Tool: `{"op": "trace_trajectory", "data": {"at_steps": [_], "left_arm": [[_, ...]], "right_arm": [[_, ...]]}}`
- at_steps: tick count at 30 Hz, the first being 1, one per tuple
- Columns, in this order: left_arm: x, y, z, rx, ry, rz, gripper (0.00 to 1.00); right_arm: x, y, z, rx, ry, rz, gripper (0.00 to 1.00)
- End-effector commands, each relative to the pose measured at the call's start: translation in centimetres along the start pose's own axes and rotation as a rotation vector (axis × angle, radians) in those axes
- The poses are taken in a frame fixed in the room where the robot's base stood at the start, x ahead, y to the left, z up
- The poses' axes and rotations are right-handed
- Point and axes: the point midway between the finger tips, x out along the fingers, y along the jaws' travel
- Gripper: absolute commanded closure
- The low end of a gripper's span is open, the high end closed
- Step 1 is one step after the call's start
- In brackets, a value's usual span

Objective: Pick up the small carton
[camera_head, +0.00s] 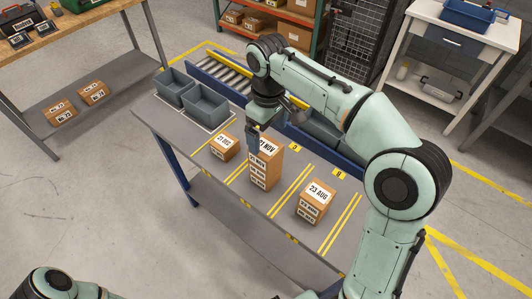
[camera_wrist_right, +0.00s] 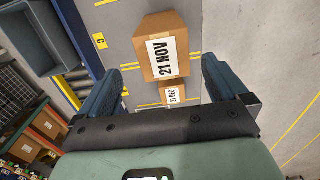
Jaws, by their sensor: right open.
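The small carton (camera_head: 223,149), a brown box with a white date label, sits on the grey table at the left of the row; in the right wrist view it (camera_wrist_right: 174,96) shows below the tall carton. The tall carton (camera_head: 264,172), labelled 21 NOV, stands beside it; its top (camera_wrist_right: 158,25) is large in the wrist view. A mid-sized carton (camera_head: 316,202), labelled 23 AUG, stands to the right. My right gripper (camera_head: 264,130) is open and empty above the tall carton; its spread fingers (camera_wrist_right: 162,72) show in the wrist view. My left gripper is out of view.
Grey bins (camera_head: 206,103) stand at the table's far left end. A roller conveyor (camera_head: 222,76) runs behind the table. Yellow lines divide the table top (camera_head: 285,209) into lanes. Shelves and a workbench stand around.

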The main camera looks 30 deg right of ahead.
Motion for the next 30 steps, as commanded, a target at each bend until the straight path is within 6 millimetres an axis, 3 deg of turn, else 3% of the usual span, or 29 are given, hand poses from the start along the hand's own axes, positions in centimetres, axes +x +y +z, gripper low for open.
{"op": "trace_trajectory", "data": {"at_steps": [1, 10, 18, 27, 28, 30], "left_arm": [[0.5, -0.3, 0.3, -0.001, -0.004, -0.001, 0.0], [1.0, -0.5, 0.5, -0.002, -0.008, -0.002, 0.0], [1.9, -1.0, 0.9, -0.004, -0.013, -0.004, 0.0], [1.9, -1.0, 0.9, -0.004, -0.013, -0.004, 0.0], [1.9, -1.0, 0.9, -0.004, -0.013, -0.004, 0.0], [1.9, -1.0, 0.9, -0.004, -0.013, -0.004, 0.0]], "right_arm": [[1.2, 0.0, 0.1, 0.0, -0.005, -0.001, 0.0], [3.5, -0.1, 0.0, 0.0, -0.002, 0.0, 0.0], [7.3, -0.6, -0.1, 0.001, -0.002, 0.0, 0.0], [7.8, -0.6, -0.1, 0.001, 0.001, 0.001, 0.0], [7.8, -0.6, -0.1, 0.001, 0.001, 0.001, 0.03], [7.8, -0.6, -0.1, 0.001, 0.001, 0.001, 0.26]]}}
